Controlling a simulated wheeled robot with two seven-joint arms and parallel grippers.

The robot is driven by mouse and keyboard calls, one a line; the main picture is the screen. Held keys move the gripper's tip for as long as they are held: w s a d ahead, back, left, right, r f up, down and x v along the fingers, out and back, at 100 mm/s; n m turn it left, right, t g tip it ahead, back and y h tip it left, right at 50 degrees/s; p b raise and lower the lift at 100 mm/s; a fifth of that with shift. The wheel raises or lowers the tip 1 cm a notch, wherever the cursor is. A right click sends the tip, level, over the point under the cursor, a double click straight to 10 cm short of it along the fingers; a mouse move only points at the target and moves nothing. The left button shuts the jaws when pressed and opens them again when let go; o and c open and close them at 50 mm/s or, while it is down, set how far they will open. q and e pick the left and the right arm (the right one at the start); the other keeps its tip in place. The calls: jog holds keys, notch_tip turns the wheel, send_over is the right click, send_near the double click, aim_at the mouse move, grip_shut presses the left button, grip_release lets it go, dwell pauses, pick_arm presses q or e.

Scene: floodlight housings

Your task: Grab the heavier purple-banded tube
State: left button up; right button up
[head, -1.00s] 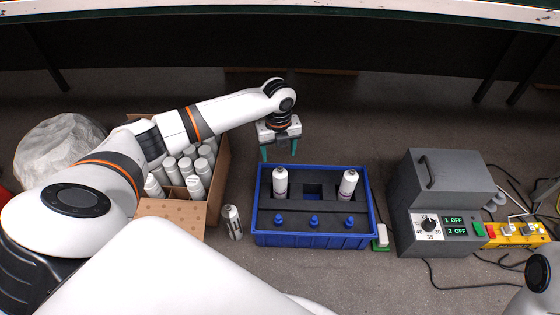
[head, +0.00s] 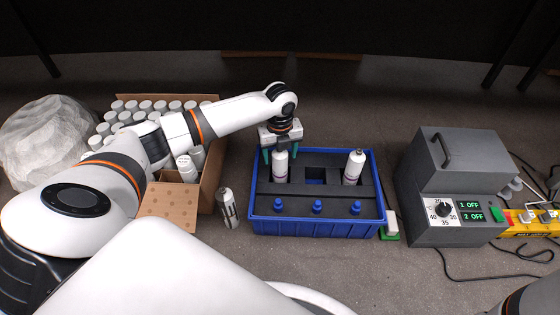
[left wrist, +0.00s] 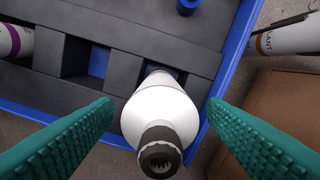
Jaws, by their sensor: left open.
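A white tube with a dark nozzle (head: 281,168) stands in the left slot of the blue tray's dark insert. A second white tube (head: 353,166) stands in the right slot, with a purplish band low on it; its banded part also shows in the left wrist view (left wrist: 12,41). My left gripper (head: 280,154) is open at the left tube. In the left wrist view that tube (left wrist: 163,108) lies between the green fingers (left wrist: 157,112), with gaps on both sides and a hint of purple near its base. Which tube is heavier cannot be seen. My right gripper is out of view.
The blue tray (head: 318,228) has an empty middle slot and several blue knobs. A grey heater unit (head: 452,190) stands at right; cables lie nearby.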

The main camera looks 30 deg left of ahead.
pick_arm(q)
jog(key=shift+f, duration=0.3)
grip_shut()
dwell(0.3)
